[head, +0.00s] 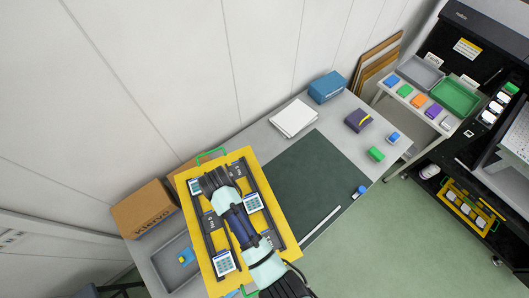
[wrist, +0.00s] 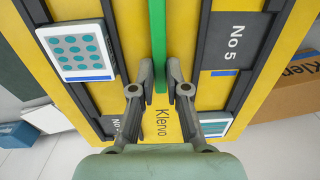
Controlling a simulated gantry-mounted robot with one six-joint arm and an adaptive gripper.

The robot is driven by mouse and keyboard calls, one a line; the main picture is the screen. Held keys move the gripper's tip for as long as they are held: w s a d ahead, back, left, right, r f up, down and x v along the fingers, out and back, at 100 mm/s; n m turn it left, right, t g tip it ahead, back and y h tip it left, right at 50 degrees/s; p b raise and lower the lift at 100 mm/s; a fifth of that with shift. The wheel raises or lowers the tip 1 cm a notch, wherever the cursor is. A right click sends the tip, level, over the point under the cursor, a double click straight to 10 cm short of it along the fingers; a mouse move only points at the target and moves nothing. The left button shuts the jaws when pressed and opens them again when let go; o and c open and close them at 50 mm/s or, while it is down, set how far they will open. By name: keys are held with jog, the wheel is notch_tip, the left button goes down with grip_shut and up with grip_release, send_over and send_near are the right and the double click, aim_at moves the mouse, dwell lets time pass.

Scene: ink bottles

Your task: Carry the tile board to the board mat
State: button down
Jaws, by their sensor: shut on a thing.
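The tile board (head: 276,213) is a yellow board with dark rails, several white tiles and green handles. It hangs over the left end of the table in the head view, overlapping the grey tray there, and also fills much of the wrist view (wrist: 190,25). My gripper (wrist: 160,92) is shut on the board's green handle bar (wrist: 158,40), one finger on each side. My arm hides the middle of the board and most of the gripper in the head view. The dark green board mat (head: 315,170) lies flat on the table, right of the board.
A cardboard box (head: 143,208) and the grey tray (head: 165,260) are beside the board. The visible mat is bare.

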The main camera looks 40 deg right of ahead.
jog(key=s+d+r+m+b, duration=0.1)
jog(key=s+d+m+b, duration=0.3)
jog(key=d, duration=0.7)
jog(key=s+d+m+b, duration=0.3)
jog(key=d+m, duration=0.3)
jog(key=d, duration=0.4)
jog(key=s+d+r+m+b, duration=0.1)
jog(key=s+d+m+b, duration=0.3)
jog(key=d, duration=0.7)
jog(key=shift+m, duration=0.6)
notch_tip(320, 180, down, 20)
jog(key=b, duration=0.6)
jog(key=shift+w+f, duration=0.15)
jog(key=c, duration=1.6)
grip_release()
jog(key=shift+f, duration=0.1)
jog(key=o, duration=0.4)
